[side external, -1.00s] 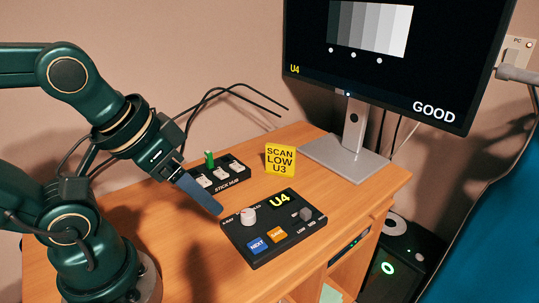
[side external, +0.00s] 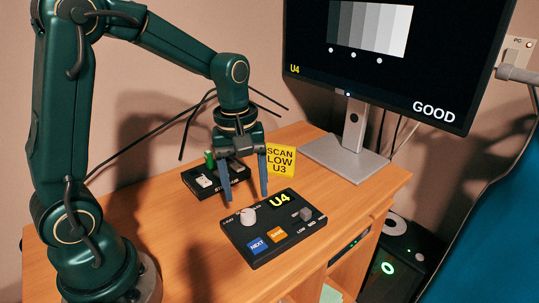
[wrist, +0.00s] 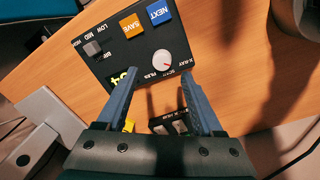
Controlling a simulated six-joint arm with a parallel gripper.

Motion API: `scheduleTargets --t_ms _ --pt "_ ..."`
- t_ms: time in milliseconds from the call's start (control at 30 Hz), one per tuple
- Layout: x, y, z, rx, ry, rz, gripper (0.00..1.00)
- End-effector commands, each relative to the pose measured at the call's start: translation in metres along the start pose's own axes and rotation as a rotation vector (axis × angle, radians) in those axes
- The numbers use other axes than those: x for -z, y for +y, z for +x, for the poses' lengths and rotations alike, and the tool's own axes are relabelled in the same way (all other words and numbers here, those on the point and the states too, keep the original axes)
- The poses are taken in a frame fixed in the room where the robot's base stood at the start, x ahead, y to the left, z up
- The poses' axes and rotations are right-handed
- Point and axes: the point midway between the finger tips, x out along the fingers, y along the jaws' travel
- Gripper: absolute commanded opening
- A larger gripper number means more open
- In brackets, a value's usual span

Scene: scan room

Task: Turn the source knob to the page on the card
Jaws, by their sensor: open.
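The source knob (side external: 248,216), round and white, sits on the black control panel (side external: 262,262). In the wrist view the knob (wrist: 163,61) has a red mark and labels reading X-RAY, SCAN and FILES around it; I cannot tell surely which label the mark points to. The yellow card (side external: 281,160) stands behind the panel and reads SCAN LOW U3. My gripper (side external: 246,197) points down, open and empty, behind and above the knob. In the wrist view the knob lies just beyond and between my fingertips (wrist: 159,78), apart from them.
The panel also has a blue NEXT button (side external: 257,246), an orange SAVE button (side external: 277,234), a grey selector (side external: 306,214) and a U4 display. The monitor (side external: 378,75) shows U4 and GOOD. The stick hub (side external: 193,178), with a green stick, stands behind my gripper.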

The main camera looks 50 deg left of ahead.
Motion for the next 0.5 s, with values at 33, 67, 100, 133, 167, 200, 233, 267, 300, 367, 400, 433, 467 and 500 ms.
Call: scheduleTargets --t_ms 33,67,100,133,167,200,233,267,300,367,400,433,467,500 --pt "0.0 -0.002 0.005 0.011 -0.009 -0.004 0.68" --pt "0.0 -0.002 0.007 0.014 -0.012 -0.005 0.68" --pt "0.0 -0.003 0.011 0.016 -0.013 -0.006 0.68" --pt "0.0 -0.003 0.014 0.017 -0.014 -0.006 0.68" --pt "0.0 -0.003 0.017 0.016 -0.014 -0.006 0.68" --pt "-0.001 -0.004 0.023 0.017 -0.015 -0.005 0.68" --pt "-0.001 -0.004 0.026 0.017 -0.015 -0.005 0.68" --pt "-0.001 -0.004 0.031 0.017 -0.014 -0.005 0.68" --pt "-0.001 -0.004 0.036 0.017 -0.015 -0.005 0.68" --pt "-0.001 -0.004 0.043 0.016 -0.014 -0.004 0.68" --pt "-0.001 -0.004 0.046 0.016 -0.014 -0.004 0.68" --pt "-0.001 -0.004 0.049 0.015 -0.013 -0.004 0.68" --pt "-0.001 -0.004 0.051 0.015 -0.013 -0.004 0.68" --pt "-0.001 -0.004 0.053 0.015 -0.013 -0.003 0.68"
